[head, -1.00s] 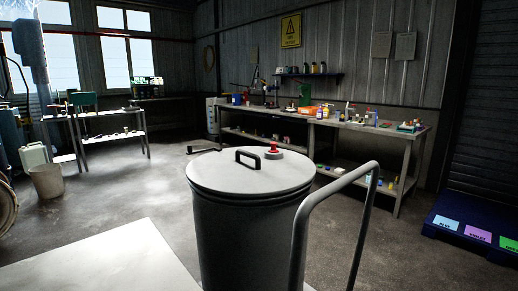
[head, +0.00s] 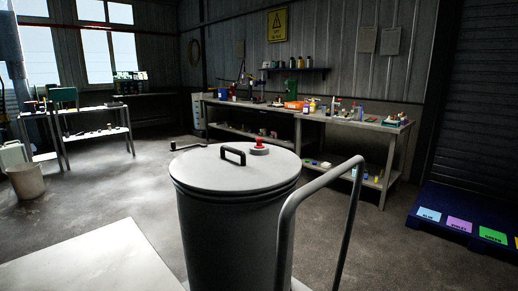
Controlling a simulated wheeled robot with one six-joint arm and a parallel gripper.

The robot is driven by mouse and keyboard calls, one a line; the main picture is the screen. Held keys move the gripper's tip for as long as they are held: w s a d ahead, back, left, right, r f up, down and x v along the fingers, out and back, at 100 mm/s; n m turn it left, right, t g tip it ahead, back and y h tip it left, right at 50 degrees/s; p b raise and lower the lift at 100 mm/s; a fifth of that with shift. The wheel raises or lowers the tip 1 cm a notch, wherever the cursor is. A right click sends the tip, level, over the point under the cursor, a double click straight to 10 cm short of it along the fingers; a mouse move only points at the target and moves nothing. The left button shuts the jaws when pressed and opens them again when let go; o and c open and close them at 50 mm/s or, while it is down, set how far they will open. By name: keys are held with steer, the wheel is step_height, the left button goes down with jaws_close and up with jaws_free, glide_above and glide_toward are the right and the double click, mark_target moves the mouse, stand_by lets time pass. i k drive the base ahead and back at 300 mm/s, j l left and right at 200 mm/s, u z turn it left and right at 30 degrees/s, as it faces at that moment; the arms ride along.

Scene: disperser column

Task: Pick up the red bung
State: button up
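The red bung (head: 259,143) is small and sits upright on a pale round collar on the lid (head: 215,176) of a large grey drum (head: 232,235). It is right of the lid's black handle (head: 233,155), towards the lid's far right side. The lid lies flat on the drum. My gripper does not show in the head view, so its opening and its distance from the bung cannot be seen.
A grey tubular rail (head: 287,215) stands close in front of the drum's right side. A workbench (head: 365,124) with many small items runs along the back wall. A blue pallet (head: 418,221) with coloured labels is at right. A bucket (head: 26,181) stands on open floor at left.

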mark_target(259, 145)
steer(key=i+l+u, duration=0.3)
steer(key=i+l, duration=0.2)
steer(key=i+l+u, duration=0.1)
steer(key=i+l, duration=0.15)
steer(key=l, duration=0.2)
steer(key=i+l+u, duration=0.15)
steer(key=l, duration=0.25)
steer(key=i+l+u, duration=0.15)
steer(key=l, duration=0.25)
steer(key=i+l+u, duration=0.15)
steer(key=i+l, duration=0.15)
steer(key=i+l+u, duration=0.15)
steer(key=l, duration=0.4)
steer(key=i+l+u, duration=0.1)
steer(key=l, duration=0.35)
